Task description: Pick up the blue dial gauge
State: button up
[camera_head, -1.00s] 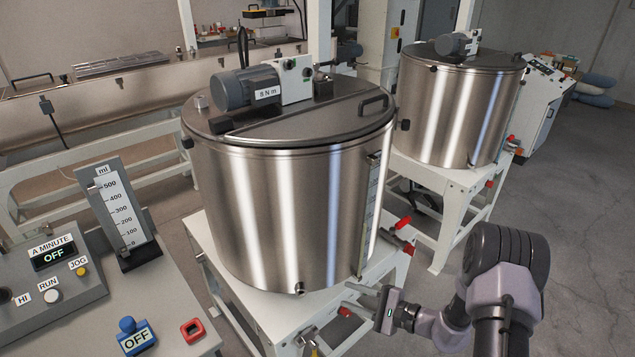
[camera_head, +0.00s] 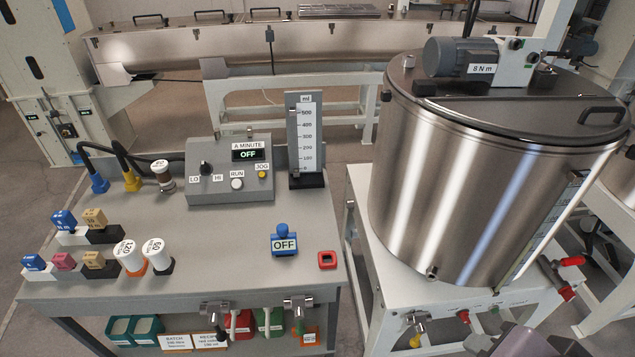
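A small blue device (camera_head: 284,240) with a round knob on top and a display reading OFF stands upright on the grey bench, right of its middle near the front. It is the one that best fits the blue dial gauge, though no round dial face shows. Nothing touches it. Only a piece of my arm shows at the bottom right edge, well to the right of the device. My gripper's fingers are out of the frame.
A red square-holed piece (camera_head: 327,260) sits right of the device. Behind it are a control box (camera_head: 229,189) and a graduated gauge stand (camera_head: 305,140). Coloured blocks and white-topped knobs fill the bench's left. A large steel tank (camera_head: 470,190) stands to the right.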

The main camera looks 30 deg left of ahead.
aim_at(283, 243)
jog(key=u, duration=1.5)
jog(key=i+l+u, duration=0.1)
jog(key=i, duration=0.45)
jog(key=i+l, duration=0.15)
jog(key=i, duration=0.4)
jog(key=u, duration=0.05)
